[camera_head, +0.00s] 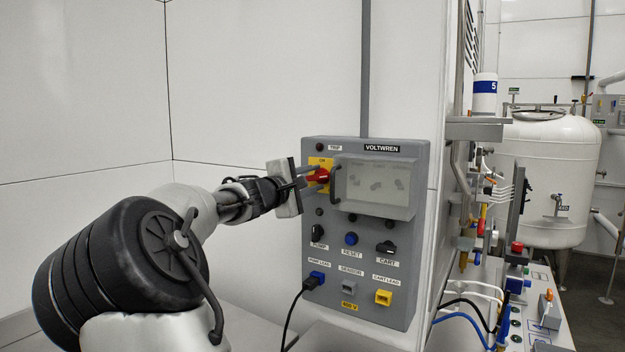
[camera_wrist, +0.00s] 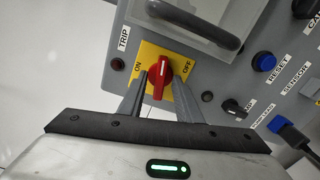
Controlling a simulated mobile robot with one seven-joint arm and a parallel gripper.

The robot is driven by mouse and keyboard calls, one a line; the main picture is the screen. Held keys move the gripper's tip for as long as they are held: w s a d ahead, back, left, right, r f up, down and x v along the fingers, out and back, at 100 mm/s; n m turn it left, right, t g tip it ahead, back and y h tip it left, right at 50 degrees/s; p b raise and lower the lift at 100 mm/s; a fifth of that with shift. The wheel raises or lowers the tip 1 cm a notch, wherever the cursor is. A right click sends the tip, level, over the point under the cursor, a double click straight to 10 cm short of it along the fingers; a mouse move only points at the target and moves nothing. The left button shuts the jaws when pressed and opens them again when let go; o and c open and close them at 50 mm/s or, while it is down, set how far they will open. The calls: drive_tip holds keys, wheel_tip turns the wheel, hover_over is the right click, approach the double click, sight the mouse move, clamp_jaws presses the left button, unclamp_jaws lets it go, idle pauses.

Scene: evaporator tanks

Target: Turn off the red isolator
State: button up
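The red isolator (camera_wrist: 161,80) is a red rotary handle on a yellow plate (camera_wrist: 145,52) marked ON at left and OFF at right in the wrist view. Its long side stands nearly upright in that view, between the two labels. In the head view the red isolator (camera_head: 319,176) is at the upper left of the grey panel, partly hidden by my gripper (camera_head: 308,175). In the wrist view my gripper (camera_wrist: 160,84) is open, with one finger on each side of the handle. A narrow gap seems to show on both sides; contact is hard to tell.
The grey panel (camera_head: 424,175) carries a clear window with a dark handle (camera_wrist: 205,40) close to the isolator. Below are a blue reset button (camera_head: 351,239), black pump and cart knobs, and sockets. A black cable (camera_head: 292,320) hangs from the blue plug. White wall lies at left.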

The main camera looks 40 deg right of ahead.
clamp_jaws()
drive_tip(key=m+b, duration=0.2)
drive_tip(key=b, duration=0.3)
drive_tip(key=shift+f+m, duration=0.1)
drive_tip(key=shift+m, duration=0.2)
unclamp_jaws()
drive_tip(key=shift+a, duration=0.1)
drive_tip(key=b+v, duration=0.3)
drive_tip(key=v, duration=1.4)
